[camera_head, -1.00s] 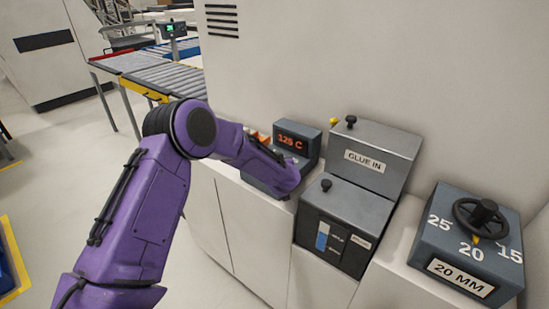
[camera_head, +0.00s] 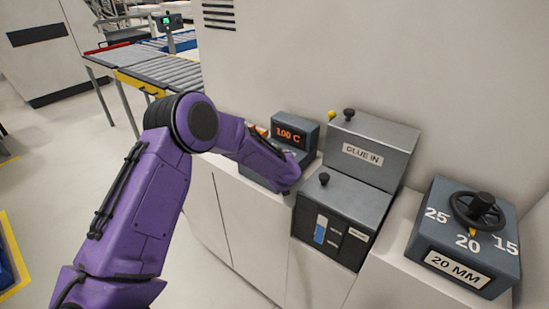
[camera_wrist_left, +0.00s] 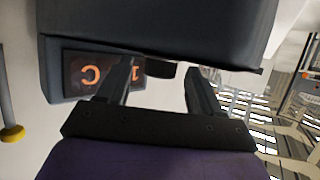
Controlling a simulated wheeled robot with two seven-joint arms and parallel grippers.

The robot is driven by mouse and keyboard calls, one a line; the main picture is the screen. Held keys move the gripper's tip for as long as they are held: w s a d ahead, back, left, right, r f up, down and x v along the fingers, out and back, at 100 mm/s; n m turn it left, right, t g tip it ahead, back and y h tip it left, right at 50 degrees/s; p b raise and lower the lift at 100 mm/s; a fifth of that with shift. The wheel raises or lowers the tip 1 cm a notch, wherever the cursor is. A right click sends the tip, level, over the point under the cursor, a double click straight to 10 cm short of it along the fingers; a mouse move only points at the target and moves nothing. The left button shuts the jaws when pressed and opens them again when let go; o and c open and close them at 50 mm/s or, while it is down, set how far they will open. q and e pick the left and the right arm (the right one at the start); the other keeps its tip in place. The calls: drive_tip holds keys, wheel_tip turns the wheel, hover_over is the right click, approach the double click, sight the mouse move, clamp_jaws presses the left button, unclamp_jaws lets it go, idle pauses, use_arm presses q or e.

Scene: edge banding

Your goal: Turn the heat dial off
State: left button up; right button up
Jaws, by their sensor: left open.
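The heat control box (camera_head: 309,133) stands on the white counter, its orange display (camera_head: 289,134) reading 100 C. My left arm reaches over its front, so the dial and my left gripper are hidden in the head view. The display (camera_wrist_left: 98,77) appears upside down in the left wrist view, partly covered by a finger. There my left gripper (camera_wrist_left: 160,82) is open, and a small dark part, apparently the dial (camera_wrist_left: 160,68), shows between its fingertips. I cannot tell whether the fingers touch it. My right gripper is out of view.
To the right stand the grey GLUE IN box (camera_head: 372,150) with small black knobs and a 20 MM box (camera_head: 465,240) with a black handwheel (camera_head: 478,209). A wall rises behind the counter. A roller conveyor (camera_head: 160,72) is at the back left.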

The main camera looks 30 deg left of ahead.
use_arm(q)
drive_tip(key=b+v, duration=0.2)
drive_tip(key=v, duration=0.8)
drive_tip(key=shift+d+b, duration=0.2)
drive_tip(key=shift+b, duration=0.15)
drive_tip(key=shift+a, duration=0.1)
